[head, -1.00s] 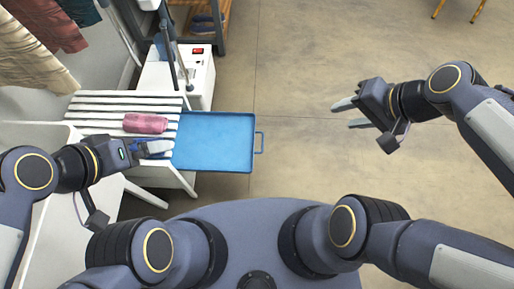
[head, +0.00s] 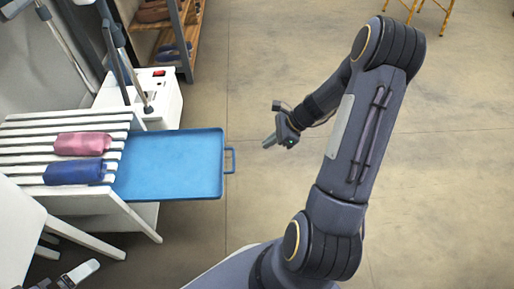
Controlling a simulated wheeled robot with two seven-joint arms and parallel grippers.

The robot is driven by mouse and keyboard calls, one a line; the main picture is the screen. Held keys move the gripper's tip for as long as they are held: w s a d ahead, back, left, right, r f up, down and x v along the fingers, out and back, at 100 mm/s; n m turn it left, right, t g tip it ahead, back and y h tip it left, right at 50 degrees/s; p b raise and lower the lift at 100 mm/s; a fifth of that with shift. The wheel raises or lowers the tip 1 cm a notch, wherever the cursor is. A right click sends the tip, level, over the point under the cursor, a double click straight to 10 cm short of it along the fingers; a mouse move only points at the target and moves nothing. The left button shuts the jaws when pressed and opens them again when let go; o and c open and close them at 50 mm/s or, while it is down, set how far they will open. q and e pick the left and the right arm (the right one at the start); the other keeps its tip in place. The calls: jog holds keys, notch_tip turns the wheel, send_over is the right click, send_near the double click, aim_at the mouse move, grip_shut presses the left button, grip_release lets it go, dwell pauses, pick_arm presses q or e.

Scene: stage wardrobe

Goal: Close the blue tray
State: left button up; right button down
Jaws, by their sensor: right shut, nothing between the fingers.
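The blue tray (head: 172,165) is pulled out to the right from under the white slatted bench top and looks empty. Its blue handle (head: 231,160) is on its right edge. My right gripper (head: 267,143) is shut and empty, a little right of the handle and apart from it in the picture. My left gripper (head: 82,270) shows only partly at the bottom left, away from the tray; I cannot tell whether it is open.
A pink roll (head: 82,143) and a dark blue roll (head: 75,172) lie on the slatted top (head: 30,150). A white box with a red switch (head: 159,72) stands behind the tray. A shoe rack (head: 187,50) is further back. The floor right of the tray is clear.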

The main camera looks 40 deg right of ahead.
pick_arm(q)
notch_tip(320, 180, down, 5)
jog(key=b, duration=0.4)
jog(key=shift+f+b, duration=0.1)
jog(key=shift+b, duration=0.2)
pick_arm(e)
jog(key=w+a+r+x, duration=0.1)
jog(key=x, duration=1)
jog(key=shift+a+r, duration=0.25)
jog(key=shift+a, duration=0.1)
jog(key=shift+a, duration=0.1)
